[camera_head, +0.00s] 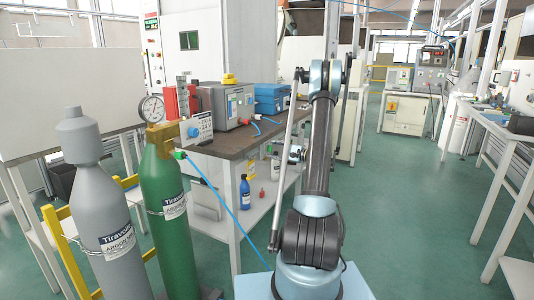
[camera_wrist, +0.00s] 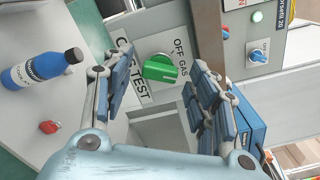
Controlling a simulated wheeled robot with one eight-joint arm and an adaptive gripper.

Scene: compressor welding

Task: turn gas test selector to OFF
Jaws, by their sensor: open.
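The gas test selector is a green knob (camera_wrist: 160,69) on a white plate (camera_wrist: 128,48) lettered OFF, GAS and TEST in the wrist view. The lettering appears turned sideways. A pale mark shows near the knob's right end; I cannot tell for sure which word it points to. My gripper (camera_wrist: 164,70) is open, with one finger to the left of the knob and one to the right. I see no clear contact with the knob. In the head view my gripper (camera_head: 291,153) is by the workbench front, and the selector cannot be made out there.
The workbench (camera_head: 225,146) carries a grey unit (camera_head: 232,106) and a blue box (camera_head: 271,98). A blue bottle (camera_wrist: 42,70) and a small red item (camera_wrist: 49,127) stand on its lower shelf. Gas cylinders (camera_head: 165,210) stand at left. The green floor (camera_head: 405,195) at right is open.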

